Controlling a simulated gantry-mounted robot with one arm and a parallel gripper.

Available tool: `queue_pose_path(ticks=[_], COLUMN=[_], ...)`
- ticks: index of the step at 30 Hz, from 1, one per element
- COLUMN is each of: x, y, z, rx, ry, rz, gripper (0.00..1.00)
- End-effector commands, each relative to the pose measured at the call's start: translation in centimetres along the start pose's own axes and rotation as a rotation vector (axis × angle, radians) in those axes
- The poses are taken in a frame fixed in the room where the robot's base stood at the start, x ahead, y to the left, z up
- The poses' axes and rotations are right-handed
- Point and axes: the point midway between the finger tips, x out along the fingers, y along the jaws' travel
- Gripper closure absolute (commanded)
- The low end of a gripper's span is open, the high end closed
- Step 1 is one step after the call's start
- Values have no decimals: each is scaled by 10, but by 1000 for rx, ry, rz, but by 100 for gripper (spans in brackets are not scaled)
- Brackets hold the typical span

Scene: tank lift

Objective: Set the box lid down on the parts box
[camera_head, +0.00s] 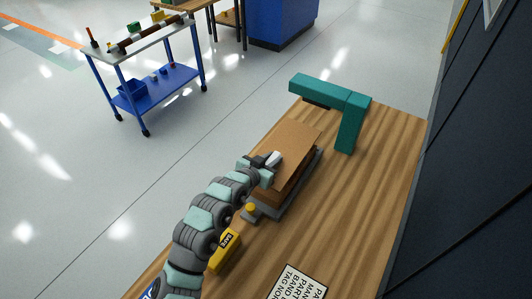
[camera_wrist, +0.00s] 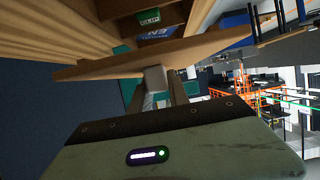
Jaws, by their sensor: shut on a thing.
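The box lid (camera_head: 287,140) is a flat brown panel. My gripper (camera_head: 272,160) is shut on its near-left edge. In the wrist view the lid (camera_wrist: 205,50) runs across the picture as a thin board, with my gripper's fingers (camera_wrist: 157,80) at its edge. The brown parts box (camera_head: 291,178) is under the lid on the table, its side showing below the lid. The lid covers the box's top in the head view. I cannot tell whether lid and box touch all round.
The wooden table (camera_head: 370,200) holds a teal angled frame (camera_head: 349,102) behind the box, a grey fixture with a yellow knob (camera_head: 251,208), a yellow block (camera_head: 224,250) beside my arm and a printed sign (camera_head: 300,285). A dark wall (camera_head: 480,170) stands right. A blue cart (camera_head: 160,85) is far left.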

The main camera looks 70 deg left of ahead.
Motion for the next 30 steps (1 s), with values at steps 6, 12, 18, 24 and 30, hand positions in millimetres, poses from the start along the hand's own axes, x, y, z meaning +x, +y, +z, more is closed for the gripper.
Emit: queue_pose_path(ticks=[6,12,18,24,30], x=[6,14,21,24,24], y=[0,0,0,-1,-1], z=[15,34,50,58,57], rx=[-1,-1,-1,-2,-2], ry=[-1,-1,0,1,1], rz=[0,-1,-1,-1,-1], gripper=[100,100,100,100,100])
